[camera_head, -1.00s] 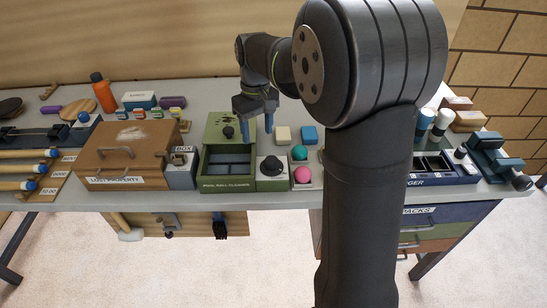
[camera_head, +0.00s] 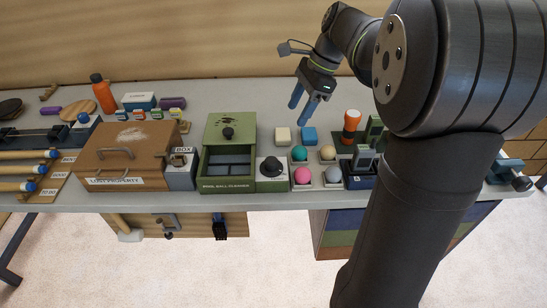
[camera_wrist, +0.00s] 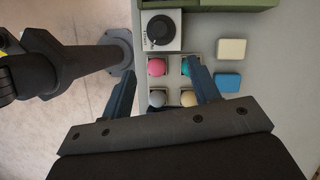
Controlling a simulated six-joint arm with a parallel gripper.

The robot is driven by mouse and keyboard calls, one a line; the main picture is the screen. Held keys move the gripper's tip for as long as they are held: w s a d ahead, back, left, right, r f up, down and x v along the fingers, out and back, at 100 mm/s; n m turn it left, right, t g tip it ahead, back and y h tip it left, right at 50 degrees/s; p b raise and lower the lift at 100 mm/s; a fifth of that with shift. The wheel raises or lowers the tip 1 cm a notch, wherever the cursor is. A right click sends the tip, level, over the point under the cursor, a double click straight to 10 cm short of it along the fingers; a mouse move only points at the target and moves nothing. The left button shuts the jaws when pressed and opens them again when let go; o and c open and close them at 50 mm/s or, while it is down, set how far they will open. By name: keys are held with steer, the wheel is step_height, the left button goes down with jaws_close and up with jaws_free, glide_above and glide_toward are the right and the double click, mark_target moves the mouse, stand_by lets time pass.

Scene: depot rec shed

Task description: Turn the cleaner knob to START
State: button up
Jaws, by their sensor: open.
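The green pool ball cleaner (camera_head: 228,185) stands at the middle of the bench with its lid raised; a black round handle is on the lid. The black cleaner knob (camera_head: 271,166) is on a box with a pale top at the cleaner's right side. It also shows in the wrist view (camera_wrist: 160,30), with a pale mark on its face; the printed labels around it are too small to read. My gripper (camera_head: 309,109) is above the bench, behind and right of the knob, fingers apart and empty. In the wrist view my gripper (camera_wrist: 160,75) spans the ball tray, apart from the knob.
A tray with pink (camera_head: 303,175), teal (camera_head: 299,153), tan and grey balls stands right of the knob. Cream (camera_head: 283,135) and blue (camera_head: 309,135) blocks lie behind. A brown lost property box (camera_head: 125,154) is left. An orange-topped item (camera_head: 351,125) stands right.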

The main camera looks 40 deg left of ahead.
mark_target(273, 160)
steer(key=x, duration=1.7)
steer(key=shift+w+f, duration=0.1)
steer(key=c, duration=1)
